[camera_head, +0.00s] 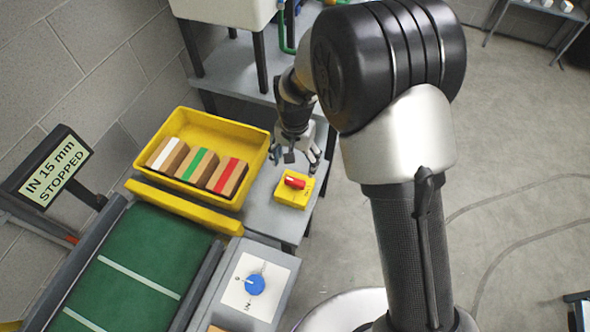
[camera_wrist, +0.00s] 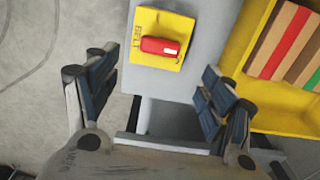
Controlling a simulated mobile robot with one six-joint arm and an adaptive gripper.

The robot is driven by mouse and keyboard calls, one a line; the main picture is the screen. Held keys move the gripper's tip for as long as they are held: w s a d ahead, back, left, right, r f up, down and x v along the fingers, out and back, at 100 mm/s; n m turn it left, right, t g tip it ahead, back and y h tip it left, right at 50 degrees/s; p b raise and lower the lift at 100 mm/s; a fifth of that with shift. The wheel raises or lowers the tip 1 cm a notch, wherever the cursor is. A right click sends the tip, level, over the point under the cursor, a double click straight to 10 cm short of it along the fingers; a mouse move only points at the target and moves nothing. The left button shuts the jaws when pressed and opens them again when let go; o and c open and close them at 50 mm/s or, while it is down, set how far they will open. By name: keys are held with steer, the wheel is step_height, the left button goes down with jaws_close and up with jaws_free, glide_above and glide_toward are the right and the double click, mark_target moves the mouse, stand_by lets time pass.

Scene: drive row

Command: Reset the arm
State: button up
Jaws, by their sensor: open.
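My gripper (camera_head: 297,158) is open and empty. In the head view it hangs over the grey table, just behind the yellow belt switch. In the wrist view my gripper (camera_wrist: 158,95) has its two fingers spread wide, with nothing between them. My arm (camera_head: 400,130) bends across the right half of the head view, and its large black joint hides part of the shelf behind.
A yellow box (camera_head: 294,192) with a red knob (camera_head: 295,182) sits on the grey table (camera_head: 262,215). A yellow tray (camera_head: 250,150) holds three striped blocks. A green conveyor (camera_head: 140,262), a blue dial (camera_head: 255,284) and a sign (camera_head: 52,172) reading "IN 15 mm STOPPED" stand left. Floor at right is mostly clear.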

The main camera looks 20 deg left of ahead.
steer(key=shift+r, duration=1.1)
steer(key=s+d+r+t, duration=0.1)
steer(key=s+d+r, duration=0.1)
steer(key=d+r, duration=0.65)
steer(key=s+d+r+t, duration=0.1)
steer(key=s+d+r, duration=0.2)
steer(key=d+r, duration=0.55)
steer(key=s+d+r+t, duration=0.1)
steer(key=s+d+r, duration=0.1)
steer(key=s, duration=0.3)
steer(key=s+d+r, duration=0.2)
steer(key=s+d, duration=0.3)
steer(key=s+d+r+n+t, duration=0.1)
steer(key=s+d+r, duration=0.1)
steer(key=s, duration=0.3)
steer(key=shift+d+r+t, duration=0.25)
steer(key=shift+d+t, duration=0.05)
steer(key=shift+d, duration=0.4)
